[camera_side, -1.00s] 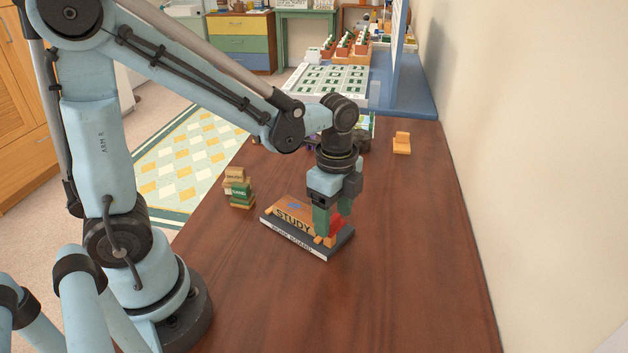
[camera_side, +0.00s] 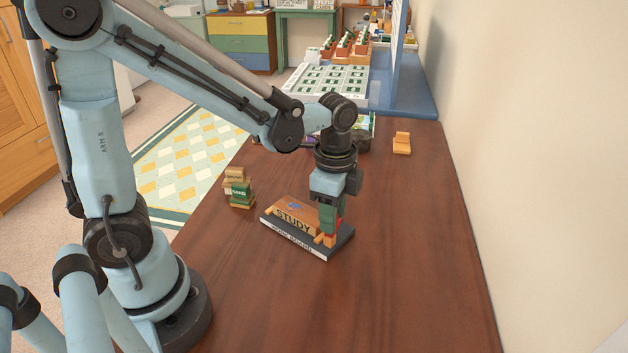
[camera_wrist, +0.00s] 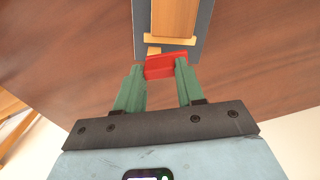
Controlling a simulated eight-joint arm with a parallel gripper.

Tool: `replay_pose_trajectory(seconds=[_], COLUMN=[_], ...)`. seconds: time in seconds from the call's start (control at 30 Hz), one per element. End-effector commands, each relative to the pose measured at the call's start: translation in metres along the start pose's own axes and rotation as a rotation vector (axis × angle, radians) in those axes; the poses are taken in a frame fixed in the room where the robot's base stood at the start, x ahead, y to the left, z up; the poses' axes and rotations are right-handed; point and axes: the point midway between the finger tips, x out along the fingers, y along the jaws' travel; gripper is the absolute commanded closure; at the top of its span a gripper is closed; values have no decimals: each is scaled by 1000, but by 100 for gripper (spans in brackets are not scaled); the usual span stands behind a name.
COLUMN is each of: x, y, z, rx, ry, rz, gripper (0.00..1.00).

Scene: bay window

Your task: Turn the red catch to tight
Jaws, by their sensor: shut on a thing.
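The red catch (camera_wrist: 165,65) sits between the green fingertips of my gripper (camera_wrist: 162,76) in the wrist view, and the jaws are shut on it. In the side view my gripper (camera_side: 332,215) points down at the right part of the dark work board, and only a little of the red catch (camera_side: 338,226) shows beside the fingers. The work board (camera_side: 290,245) lies on the table and bears a wooden block marked STUDY (camera_side: 293,223). Any marks for tight are not readable in either view.
Small stacked boxes (camera_side: 238,190) stand left of the board. An orange holder (camera_side: 401,143) sits at the back right of the wooden table (camera_side: 410,250). A white tray (camera_side: 327,82) and potted plants (camera_side: 352,43) are at the far end. The table's front is clear.

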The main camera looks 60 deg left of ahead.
Motion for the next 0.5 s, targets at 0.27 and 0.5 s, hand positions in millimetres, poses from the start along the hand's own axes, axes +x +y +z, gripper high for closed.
replay_pose_trajectory(seconds=[0.27, 0.5], x=[0, 0], y=[0, 1], z=[2, 4], rx=[-262, -490], ry=[0, 0], rz=[1, 1], gripper=[92, 92])
